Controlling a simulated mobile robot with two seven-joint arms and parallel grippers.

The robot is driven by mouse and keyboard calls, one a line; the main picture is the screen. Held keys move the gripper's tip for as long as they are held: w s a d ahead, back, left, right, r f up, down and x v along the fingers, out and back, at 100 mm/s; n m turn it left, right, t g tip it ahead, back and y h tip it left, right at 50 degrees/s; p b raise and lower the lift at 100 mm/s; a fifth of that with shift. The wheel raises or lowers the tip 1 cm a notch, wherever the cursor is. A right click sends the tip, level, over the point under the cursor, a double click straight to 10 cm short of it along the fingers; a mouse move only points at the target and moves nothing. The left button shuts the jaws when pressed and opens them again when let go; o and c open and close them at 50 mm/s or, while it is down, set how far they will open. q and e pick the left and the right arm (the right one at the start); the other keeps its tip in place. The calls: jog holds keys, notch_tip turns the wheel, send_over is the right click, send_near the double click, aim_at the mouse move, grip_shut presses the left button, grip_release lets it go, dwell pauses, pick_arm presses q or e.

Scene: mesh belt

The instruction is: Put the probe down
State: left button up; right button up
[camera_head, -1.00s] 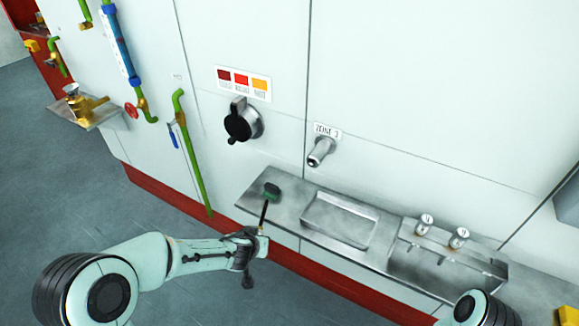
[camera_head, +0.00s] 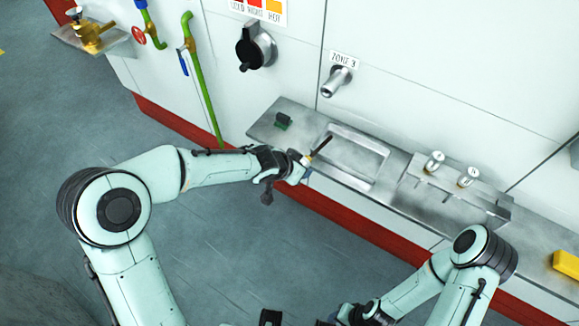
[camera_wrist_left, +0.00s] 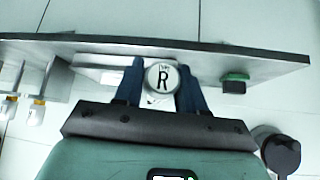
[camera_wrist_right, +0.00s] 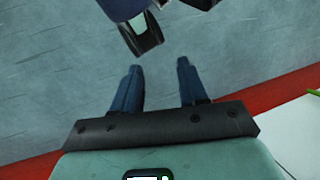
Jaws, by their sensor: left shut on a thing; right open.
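The probe (camera_head: 321,147) is in my left gripper (camera_head: 303,170), with its dark shaft pointing up and right over the near-left edge of the shallow rectangular tray (camera_head: 374,179). In the left wrist view, the probe's round cap marked R (camera_wrist_left: 162,78) sits between the blue fingers of my left gripper (camera_wrist_left: 160,85), which are shut on it. The probe's shaft is hidden there, and I cannot tell whether it touches the tray. My right gripper (camera_wrist_right: 160,82) is open and empty, low in front of the red-based panel.
The ZONE 3 nozzle (camera_head: 336,82) and a black knob (camera_head: 254,48) stick out above.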

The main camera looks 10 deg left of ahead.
jog(key=shift+c, duration=0.2)
jog(key=w+a+r+h, duration=0.1)
jog(key=w+a+r, duration=0.1)
jog(key=w+r, duration=1.05)
jog(key=w+a+r, duration=0.1)
jog(key=w+r, duration=0.8)
jog(key=w, duration=0.7)
jog(key=w+a+r+m+t, duration=0.1)
jog(key=w+a+r, duration=0.15)
jog(key=r, duration=0.55)
jog(key=w+a+r+m+t, duration=0.1)
jog(key=w+a+r+m, duration=0.15)
jog(key=r, duration=0.55)
jog(key=w+a+r+t, duration=0.1)
jog(key=w+a+r, duration=0.15)
jog(key=r, duration=0.55)
pick_arm(q)
jog(key=d+m, duration=0.1)
jog(key=d+r+m+g+h, duration=0.1)
jog(key=d, duration=0.1)
jog(key=shift+d+r, duration=0.15)
jog(key=shift+d, duration=0.05)
pick_arm(e)
jog(key=d+x, duration=0.1)
jog(key=x, duration=1)
jog(key=shift+w+f, duration=0.2)
jog(key=shift+f, duration=0.2)
